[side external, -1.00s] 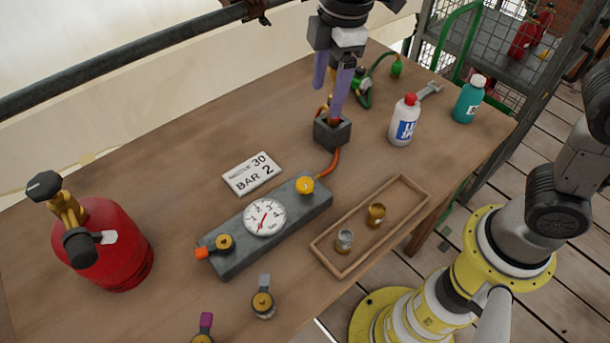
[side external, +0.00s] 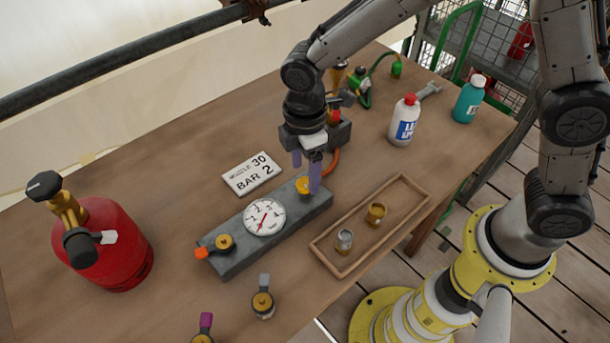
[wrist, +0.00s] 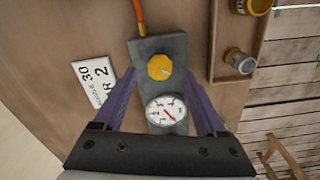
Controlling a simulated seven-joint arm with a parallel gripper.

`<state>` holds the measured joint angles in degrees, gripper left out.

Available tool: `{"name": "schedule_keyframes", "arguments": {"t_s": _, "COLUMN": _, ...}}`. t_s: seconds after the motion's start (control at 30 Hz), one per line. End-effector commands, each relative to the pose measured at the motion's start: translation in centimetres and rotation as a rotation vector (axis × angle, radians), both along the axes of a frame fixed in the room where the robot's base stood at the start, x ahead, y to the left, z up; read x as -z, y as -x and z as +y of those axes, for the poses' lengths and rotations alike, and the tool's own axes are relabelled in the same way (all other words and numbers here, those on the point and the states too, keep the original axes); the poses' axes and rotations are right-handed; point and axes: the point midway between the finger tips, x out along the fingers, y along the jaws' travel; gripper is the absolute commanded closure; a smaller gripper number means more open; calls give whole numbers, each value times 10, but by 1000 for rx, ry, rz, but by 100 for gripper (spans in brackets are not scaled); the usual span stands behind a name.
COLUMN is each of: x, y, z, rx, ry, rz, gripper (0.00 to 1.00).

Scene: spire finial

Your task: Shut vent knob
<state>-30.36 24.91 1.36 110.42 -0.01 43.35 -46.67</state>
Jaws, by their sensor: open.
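A grey gauge block (side external: 228,258) lies on the table with a white round dial (side external: 264,217) in its middle. A yellow faceted knob (wrist: 159,67) with a small white mark sits at the block's end by the orange hose. Another brass-yellow knob (side external: 224,242) with an orange tip is at the other end. No label shows which is the vent knob. My gripper (side external: 306,178) points down over the yellow knob at the hose end. In the wrist view its purple fingers (wrist: 160,75) are apart, one to each side of that knob. Contact cannot be told.
A wooden tray (side external: 323,251) with two brass fittings lies right of the block. A sign (side external: 251,174) reading "BAR 2" lies left of it.

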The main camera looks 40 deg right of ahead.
Motion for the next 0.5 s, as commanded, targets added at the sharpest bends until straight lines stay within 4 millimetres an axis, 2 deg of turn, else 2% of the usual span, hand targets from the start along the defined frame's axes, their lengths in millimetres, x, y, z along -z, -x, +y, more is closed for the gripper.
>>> {"name": "schedule_keyframes", "arguments": {"t_s": 0.03, "x": 8, "y": 1, "z": 0, "rx": 0, "ry": 2, "rz": 4, "gripper": 26}}
{"name": "schedule_keyframes", "arguments": {"t_s": 0.2, "x": 23, "y": 0, "z": 0, "rx": 0, "ry": 1, "rz": 1, "gripper": 26}}
{"name": "schedule_keyframes", "arguments": {"t_s": 0.5, "x": 27, "y": 0, "z": 0, "rx": 0, "ry": -1, "rz": -1, "gripper": 26}}
